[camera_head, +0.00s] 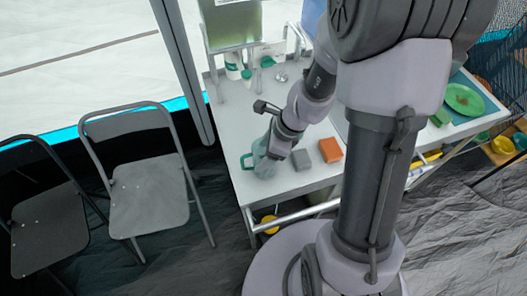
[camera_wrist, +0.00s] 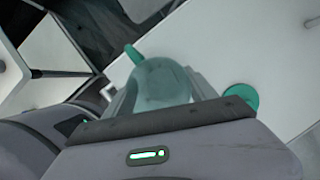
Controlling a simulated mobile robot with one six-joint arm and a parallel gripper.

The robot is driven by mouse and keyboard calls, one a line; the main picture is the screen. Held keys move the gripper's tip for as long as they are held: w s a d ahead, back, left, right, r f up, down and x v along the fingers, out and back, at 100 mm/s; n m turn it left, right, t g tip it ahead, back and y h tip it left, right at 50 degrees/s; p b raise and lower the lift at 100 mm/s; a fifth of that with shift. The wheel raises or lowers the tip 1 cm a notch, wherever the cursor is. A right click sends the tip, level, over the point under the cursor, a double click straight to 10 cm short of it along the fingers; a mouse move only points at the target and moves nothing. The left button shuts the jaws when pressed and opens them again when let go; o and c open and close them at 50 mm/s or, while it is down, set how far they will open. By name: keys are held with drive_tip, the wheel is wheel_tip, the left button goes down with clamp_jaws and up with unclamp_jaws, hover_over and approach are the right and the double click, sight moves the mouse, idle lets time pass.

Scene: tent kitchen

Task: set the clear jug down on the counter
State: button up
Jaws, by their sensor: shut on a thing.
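The clear jug (camera_head: 264,160) with a green handle is at the left end of the white counter (camera_head: 238,122), near its front left edge. My gripper (camera_head: 272,152) is shut on the jug and partly covers it in the head view. In the wrist view the clear jug (camera_wrist: 163,84) sits between the fingers, with its green handle pointing up and left. Whether the jug's base touches the counter or is just above it, I cannot tell.
A grey block (camera_head: 301,160) and an orange block (camera_head: 330,150) lie right of the jug. Bottles (camera_head: 233,68) and a clear dispenser (camera_head: 232,25) stand at the back. A folding chair (camera_head: 148,190) stands left of the counter.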

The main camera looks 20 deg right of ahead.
drive_tip(key=o, duration=1.6)
drive_tip(key=s+d+r+n+p, duration=0.1)
drive_tip(key=d+r+p, duration=0.15)
drive_tip(key=r, duration=0.35)
drive_tip(key=s+d+r+p, duration=0.1)
drive_tip(key=r+p, duration=0.3)
drive_tip(key=r, duration=0.3)
drive_tip(key=s+a+r+n+t+h, duration=0.1)
drive_tip(key=s+a+r+n, duration=0.1)
drive_tip(key=s+r+n, duration=0.3)
drive_tip(key=s+a+r+n+t, duration=0.2)
drive_tip(key=s+a+r+n, duration=0.1)
drive_tip(key=r+n, duration=0.35)
drive_tip(key=s+a+r+n+t+h, duration=0.1)
drive_tip(key=s+a+r+n, duration=0.15)
drive_tip(key=r+n, duration=0.3)
wheel_tip(320, 180, down, 8)
drive_tip(key=b, duration=0.8)
drive_tip(key=shift+s+f+n, duration=0.15)
drive_tip(key=shift+s+n, duration=0.1)
drive_tip(key=shift+n, duration=0.15)
